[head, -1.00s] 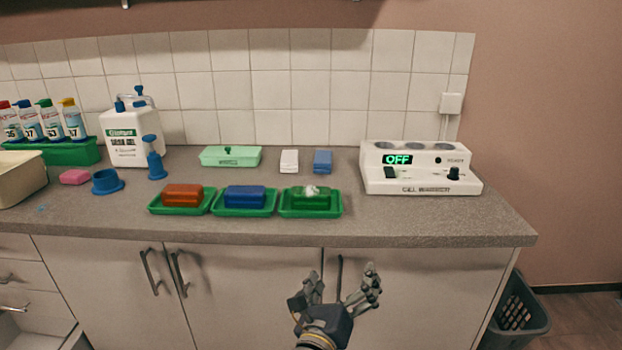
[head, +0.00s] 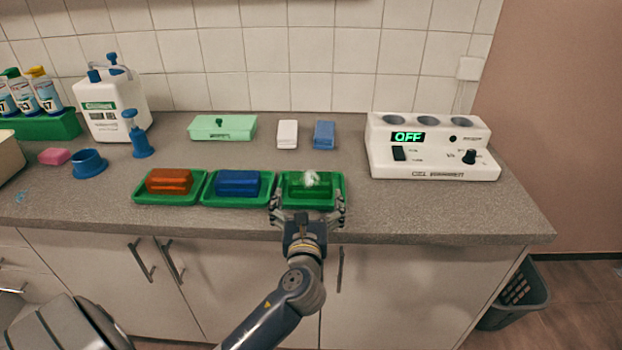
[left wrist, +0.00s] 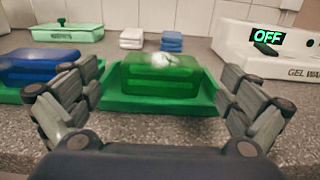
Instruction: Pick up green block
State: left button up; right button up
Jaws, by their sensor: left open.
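The green block (head: 300,187) sits in the rightmost of three green trays on the counter, with a whitish patch on its top. It also shows in the left wrist view (left wrist: 155,80), straight ahead between the fingers. Its green tray (head: 338,180) lies near the counter's front edge. My left gripper (head: 307,207) is open at the front of that tray. In the left wrist view the gripper (left wrist: 155,110) has its fingers spread to either side of the tray's front, short of the block. My right gripper is not in view.
A blue block (head: 238,183) and a red-brown block (head: 169,181) sit in trays to the left. Behind are a lidded light-green box (head: 222,128) and white (head: 287,134) and blue (head: 324,135) stacks. A gel warmer (head: 432,165) reading OFF stands right, with bare counter before it.

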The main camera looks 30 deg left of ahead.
aim_at(311, 177)
pick_arm(q)
jog(key=shift+x, duration=4.05)
jog(key=shift+w+d+f, duration=0.1)
jog(key=shift+d, duration=0.1)
jog(key=c, duration=1)
